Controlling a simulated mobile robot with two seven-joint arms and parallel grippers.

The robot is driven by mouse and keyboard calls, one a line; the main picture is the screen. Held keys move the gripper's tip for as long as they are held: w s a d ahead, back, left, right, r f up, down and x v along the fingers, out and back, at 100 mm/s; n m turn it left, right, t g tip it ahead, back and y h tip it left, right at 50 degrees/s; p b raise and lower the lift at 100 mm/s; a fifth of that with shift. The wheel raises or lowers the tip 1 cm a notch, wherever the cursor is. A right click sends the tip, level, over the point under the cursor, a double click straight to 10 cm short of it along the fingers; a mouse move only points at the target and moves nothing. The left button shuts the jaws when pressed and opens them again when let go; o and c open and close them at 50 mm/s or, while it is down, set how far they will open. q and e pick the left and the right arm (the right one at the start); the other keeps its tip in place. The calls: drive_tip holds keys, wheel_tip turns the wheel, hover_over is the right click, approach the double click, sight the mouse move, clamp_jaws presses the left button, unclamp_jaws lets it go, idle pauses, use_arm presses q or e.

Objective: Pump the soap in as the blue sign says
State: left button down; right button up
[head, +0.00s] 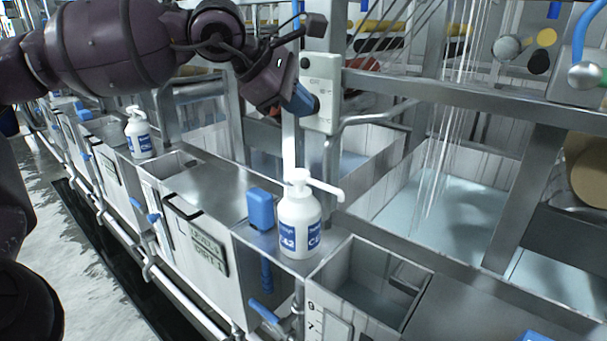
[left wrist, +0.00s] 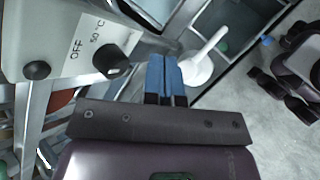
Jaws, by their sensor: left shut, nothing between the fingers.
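A white pump bottle (head: 300,222) with a blue label stands upright on the steel ledge, its spout pointing right. Its white pump head also shows in the left wrist view (left wrist: 196,70), just beyond my fingertips. A second similar bottle (head: 138,134) stands farther back on the left. My left gripper (head: 300,101), with blue fingers, is shut and empty above the nearer bottle, in front of a grey control box. The fingers also show in the left wrist view (left wrist: 164,72), apart from the pump head as far as I can tell. I cannot make out a blue sign. My right gripper is not in view.
The grey control box (head: 322,78) is close to my left gripper; it reads OFF and 50°C in the left wrist view (left wrist: 85,48). A blue block (head: 261,208) sits beside the bottle. An open small tank (head: 375,268) lies in front right, and larger basins behind.

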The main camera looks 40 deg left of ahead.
use_arm(q)
drive_tip(key=shift+a, duration=0.15)
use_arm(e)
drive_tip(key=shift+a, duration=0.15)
use_arm(q)
drive_tip(key=b, duration=0.2)
hover_over(299, 175)
wheel_tip(299, 175, down, 5)
drive_tip(key=shift+w+r, duration=0.15)
wheel_tip(299, 175, down, 3)
drive_tip(key=shift+r+b, duration=0.1)
drive_tip(key=shift+b, duration=0.6)
drive_tip(key=shift+f, duration=0.35)
drive_tip(key=shift+f+b, duration=0.35)
drive_tip(key=shift+b, duration=0.05)
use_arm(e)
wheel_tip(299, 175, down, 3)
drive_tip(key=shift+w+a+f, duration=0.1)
